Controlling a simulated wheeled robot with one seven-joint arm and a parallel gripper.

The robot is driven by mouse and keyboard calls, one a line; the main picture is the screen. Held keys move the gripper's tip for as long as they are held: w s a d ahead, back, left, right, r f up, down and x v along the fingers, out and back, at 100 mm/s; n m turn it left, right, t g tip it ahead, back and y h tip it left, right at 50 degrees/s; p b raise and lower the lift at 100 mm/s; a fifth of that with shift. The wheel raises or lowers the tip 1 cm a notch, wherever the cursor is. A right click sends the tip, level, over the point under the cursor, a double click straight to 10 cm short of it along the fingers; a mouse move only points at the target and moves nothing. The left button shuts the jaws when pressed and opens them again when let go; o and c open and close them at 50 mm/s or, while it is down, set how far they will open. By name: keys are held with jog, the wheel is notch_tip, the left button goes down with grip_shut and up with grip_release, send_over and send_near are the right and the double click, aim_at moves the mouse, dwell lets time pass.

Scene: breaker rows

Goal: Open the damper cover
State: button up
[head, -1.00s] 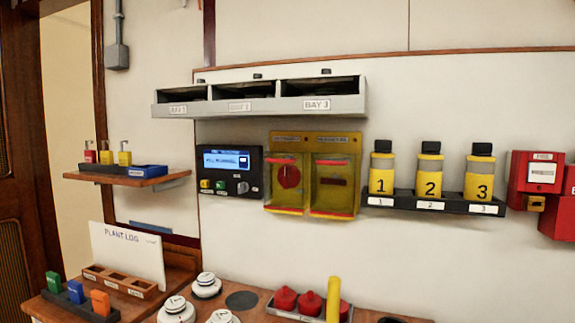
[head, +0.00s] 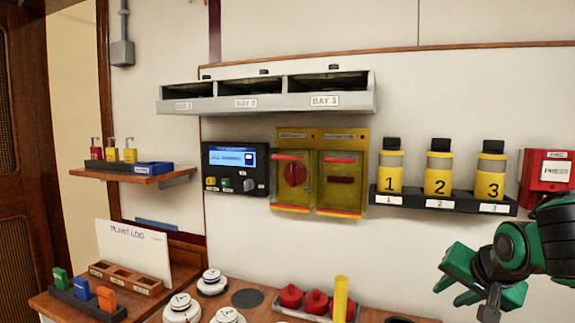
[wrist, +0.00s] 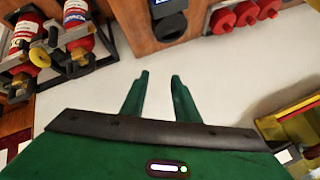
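Two yellow-backed boxes with see-through covers hang side by side on the wall. The left cover (head: 292,182) has a round red knob behind it, and the right cover (head: 340,183) has a dark red bar handle. Both covers look closed, with red strips at top and bottom. Their labels are too small to read, so I cannot tell which is the damper cover. My gripper (head: 446,272) is at the lower right, below the numbered bottles and apart from both covers. In the wrist view my gripper (wrist: 160,76) is open and empty, its fingers apart.
Numbered yellow bottles (head: 438,175) stand on a dark rack right of the covers. A grey bay shelf (head: 265,102) is above, and a control panel (head: 235,170) is left. A desk with red-knobbed items (head: 315,301) and an upright yellow post (head: 340,298) lies below.

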jog(key=w+a+r+t+y, duration=0.2)
jog(key=w+a+r+t, duration=0.2)
jog(key=w+a+r, duration=0.55)
jog(key=m+t+y, duration=0.3)
jog(key=t+y, duration=0.2)
jog(key=y, duration=0.2)
send_near(286, 159)
jog(key=f+x, duration=0.1)
jog(key=x, duration=0.8)
jog(key=shift+r, duration=0.4)
grip_shut()
jog(key=shift+d, duration=0.1)
